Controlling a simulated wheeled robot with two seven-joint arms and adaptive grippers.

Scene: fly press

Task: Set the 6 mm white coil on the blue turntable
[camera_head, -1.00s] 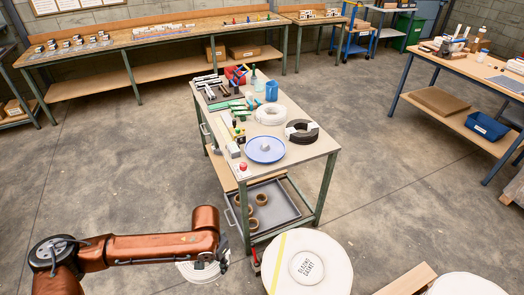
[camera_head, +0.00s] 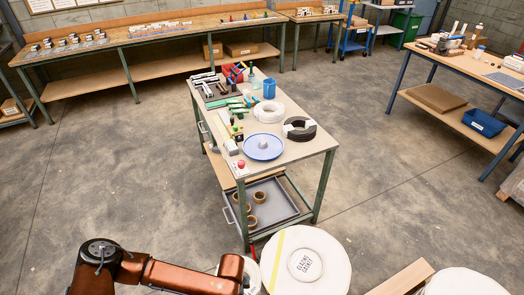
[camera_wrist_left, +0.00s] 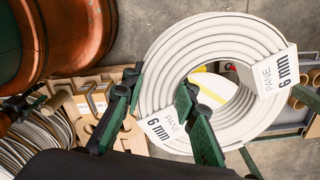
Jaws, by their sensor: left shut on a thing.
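The white coil (camera_wrist_left: 220,45) fills much of the left wrist view, with white "6 mm" labels on it. My left gripper (camera_wrist_left: 158,95) is shut on the coil's ring, with one green finger outside and one in its hole. In the head view the gripper is hidden behind my arm, and a white edge, probably this coil, shows beside the wrist at the bottom. The blue turntable (camera_head: 263,154) lies flat on the cart top near its front edge. It has a small grey hub in its middle and no coil on it. My right gripper is not in view.
On the cart top (camera_head: 305,152), another white coil (camera_head: 268,112) and a black coil (camera_head: 301,133) lie behind the turntable. A red button (camera_head: 240,164) and tools stand to its left.

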